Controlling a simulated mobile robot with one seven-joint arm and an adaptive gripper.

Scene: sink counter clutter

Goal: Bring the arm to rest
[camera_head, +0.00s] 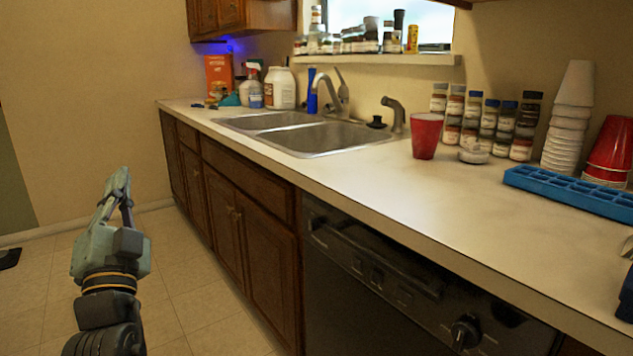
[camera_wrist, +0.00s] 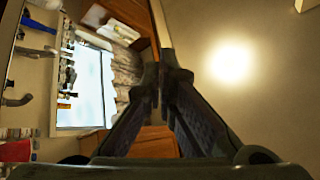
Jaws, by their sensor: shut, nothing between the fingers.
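My gripper (camera_head: 119,187) stands upright at the left of the head view, above the tiled floor and left of the counter. Its fingers are together and hold nothing. The wrist view shows the two dark fingers (camera_wrist: 161,82) meeting at their tips, with no object between them. That view looks up past the window and a bright spot of light on the ceiling. My gripper touches nothing in the head view.
The counter (camera_head: 440,195) runs along the right, with a double sink (camera_head: 325,139), a red cup (camera_head: 426,136), spice jars (camera_head: 488,125), stacked cups (camera_head: 569,118) and a blue tray (camera_head: 575,192). A dishwasher (camera_head: 400,275) sits below. The floor (camera_head: 190,290) around my arm is clear.

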